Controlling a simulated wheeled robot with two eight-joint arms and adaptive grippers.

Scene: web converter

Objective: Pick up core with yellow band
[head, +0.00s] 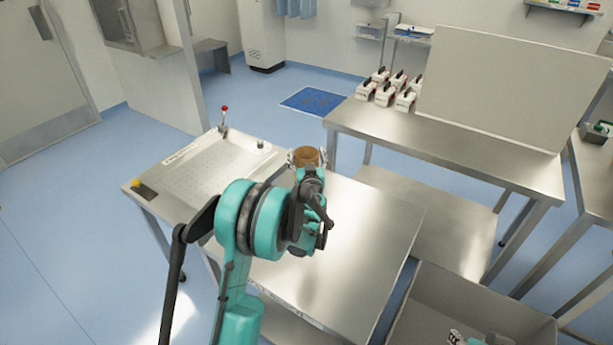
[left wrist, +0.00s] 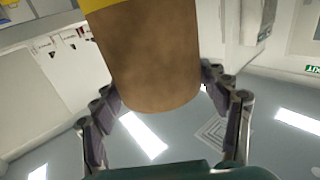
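A brown cardboard core (head: 308,156) sits between the fingers of my left gripper (head: 307,160) in the head view. In the left wrist view the core (left wrist: 155,60) fills the upper middle, with a yellow band (left wrist: 95,4) at the top edge. The fingers of the left gripper (left wrist: 160,92) lie against both its sides, so the gripper looks shut on it. The core's lower part is hidden behind my wrist in the head view. What seems to be the tip of my right gripper (head: 463,339) shows at the bottom edge, too cut off to read.
A steel table (head: 365,225) lies below my left arm. A perforated panel with a red-knobbed lever (head: 224,112) is at its left. A second steel table (head: 450,155) carries several white-and-red items (head: 382,92) and a large upright panel (head: 490,85). A steel bin (head: 470,300) stands at lower right.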

